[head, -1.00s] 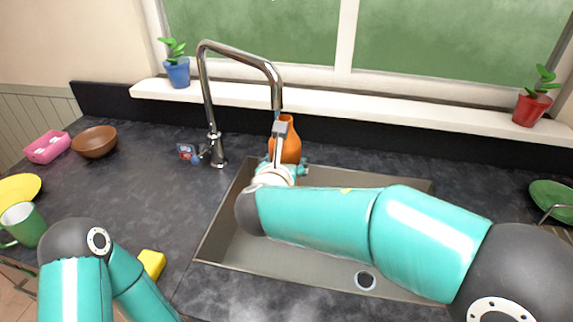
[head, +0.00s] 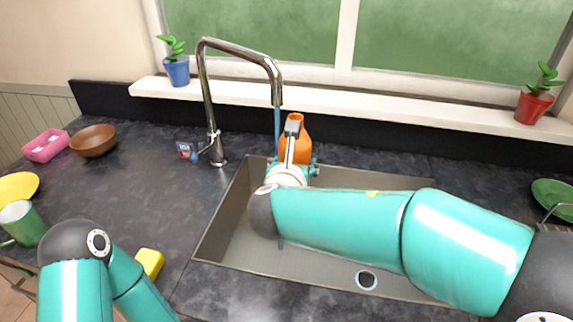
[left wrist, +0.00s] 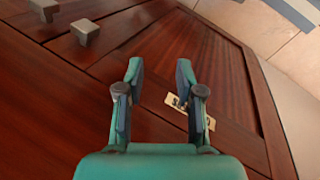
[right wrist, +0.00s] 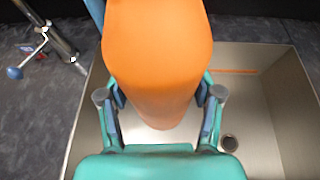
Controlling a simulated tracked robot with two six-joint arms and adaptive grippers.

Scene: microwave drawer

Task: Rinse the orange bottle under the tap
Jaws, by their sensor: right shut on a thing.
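The orange bottle (head: 303,147) is held over the sink by my right gripper (head: 292,170), which is shut on it. In the right wrist view the bottle (right wrist: 158,50) sits between the fingers of the right gripper (right wrist: 158,100). The chrome tap (head: 238,49) arches over the sink (head: 222,222). A blue stream of water (head: 277,120) falls from its spout just left of the bottle, apart from it in the head view. My left gripper (left wrist: 158,78) is open and empty in front of dark wood panels; its fingers are outside the head view.
A yellow sponge (head: 150,262) lies left of the sink. A brown bowl (head: 93,141), pink box (head: 46,147), yellow plate (head: 18,188) and green mug (head: 22,222) stand at left. A small card-like item (head: 185,150) is beside the tap. Potted plants (head: 177,71) stand on the sill.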

